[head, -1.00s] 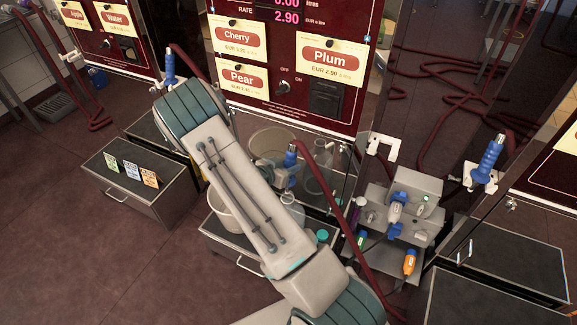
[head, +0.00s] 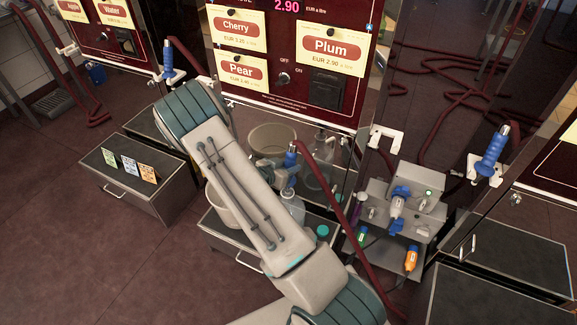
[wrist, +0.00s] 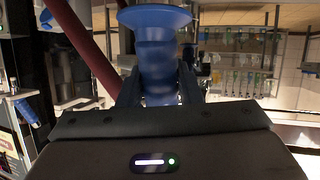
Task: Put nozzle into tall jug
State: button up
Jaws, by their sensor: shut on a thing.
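My gripper (head: 284,174) is shut on the blue nozzle (head: 291,157), which has a dark red hose running from its top. In the wrist view the nozzle (wrist: 157,65) stands between the fingers, with its wide round flange at the picture's top. A clear vessel (head: 294,207) stands on the drawer unit just below the gripper, partly hidden by my arm. Another clear, narrow-necked jug (head: 318,172) stands behind and to the right. I cannot tell which is the tall jug, or whether the nozzle's tip is inside an opening; the tip is hidden.
A beige bucket (head: 272,137) stands behind my gripper and a white tub (head: 218,207) is partly behind my arm. A teal lid (head: 323,231) lies on the drawer unit (head: 230,243). A grey stand (head: 385,219) with blue and orange fittings is at right. The hose crosses between.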

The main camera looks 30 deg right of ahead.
jog(key=shift+f+b, duration=1.65)
jog(key=shift+f, duration=0.6)
jog(key=o, duration=1.2)
jog(key=shift+r, duration=0.1)
jog(key=p+v, duration=0.1)
jog(key=v, duration=1.2)
jog(key=shift+s+a+r, duration=0.15)
jog(key=shift+s+a, duration=0.05)
jog(key=shift+a, duration=0.1)
